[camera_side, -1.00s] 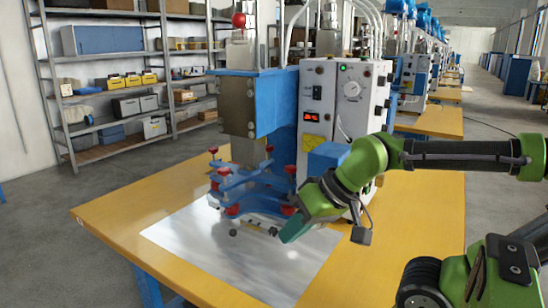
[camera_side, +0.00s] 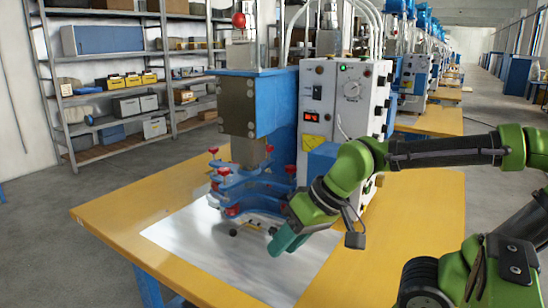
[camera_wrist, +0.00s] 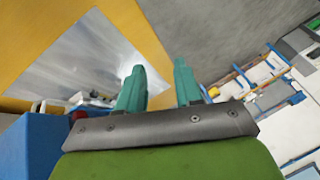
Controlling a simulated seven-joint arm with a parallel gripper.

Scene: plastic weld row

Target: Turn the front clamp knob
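The blue clamp fixture (camera_side: 252,190) with several red knobs stands under the press head on the shiny metal plate (camera_side: 190,238). One red knob (camera_side: 232,210) is low at its front left; I cannot tell for sure which knob is the front clamp knob. My gripper (camera_side: 280,246) is at the fixture's front right, tilted down, just above the plate. It hides part of the fixture's right side. In the wrist view its two teal fingers (camera_wrist: 160,70) stand apart with nothing seen between them.
The white control box (camera_side: 345,105) and the blue press body (camera_side: 285,100) stand close behind my gripper. The yellow table (camera_side: 125,215) is clear at the left and front. Shelves (camera_side: 110,85) stand well back.

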